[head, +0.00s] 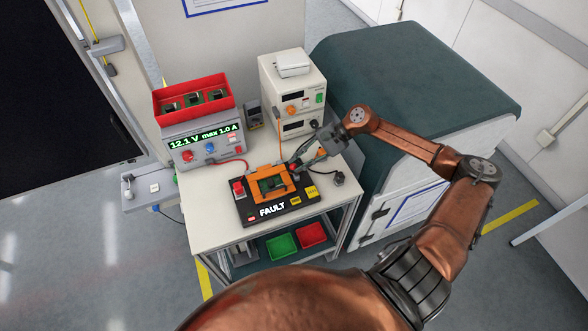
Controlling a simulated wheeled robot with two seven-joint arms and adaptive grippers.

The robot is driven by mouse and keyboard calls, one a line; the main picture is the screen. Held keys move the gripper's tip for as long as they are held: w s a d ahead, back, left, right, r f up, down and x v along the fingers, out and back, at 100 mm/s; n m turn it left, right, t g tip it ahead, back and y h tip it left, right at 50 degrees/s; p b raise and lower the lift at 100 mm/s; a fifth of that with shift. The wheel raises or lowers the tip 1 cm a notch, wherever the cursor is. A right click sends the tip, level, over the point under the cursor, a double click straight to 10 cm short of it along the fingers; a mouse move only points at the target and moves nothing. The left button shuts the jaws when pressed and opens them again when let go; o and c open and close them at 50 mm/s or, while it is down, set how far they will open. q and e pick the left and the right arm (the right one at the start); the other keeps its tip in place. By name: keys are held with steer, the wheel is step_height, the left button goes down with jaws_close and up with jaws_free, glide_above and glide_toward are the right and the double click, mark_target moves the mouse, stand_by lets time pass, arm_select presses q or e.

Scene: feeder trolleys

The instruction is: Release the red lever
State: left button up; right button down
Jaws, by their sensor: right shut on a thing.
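A black test fixture (307,201) with an orange frame (256,189) and a dark board inside it sits on the white table, its front reading FAULT. My right gripper (295,170) reaches in from the right to the fixture's back right corner. It is shut on a small red part there, which looks like the red lever (294,167); the fingers hide most of it, and I cannot tell its angle. My left gripper is not in view.
A power supply (205,145) reading 12.1 V with a red bin (192,92) on top stands behind left. A beige instrument stack (286,88) stands behind right. A green-topped cabinet (420,75) is close right. The table's front left (212,232) is clear.

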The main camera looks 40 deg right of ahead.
steer(key=shift+s+d+f+y+b, duration=0.2)
steer(key=shift+d+f+y+b, duration=0.2)
steer(key=shift+y+b, duration=0.4)
steer(key=c, duration=2.2)
jaws_free()
steer(key=o, duration=0.4)
steer(key=shift+w, duration=0.1)
steer(key=shift+o, duration=0.2)
steer(key=shift+r, duration=0.15)
steer(key=v, duration=1.2)
steer(key=shift+a, duration=0.1)
steer(key=shift+c, duration=0.2)
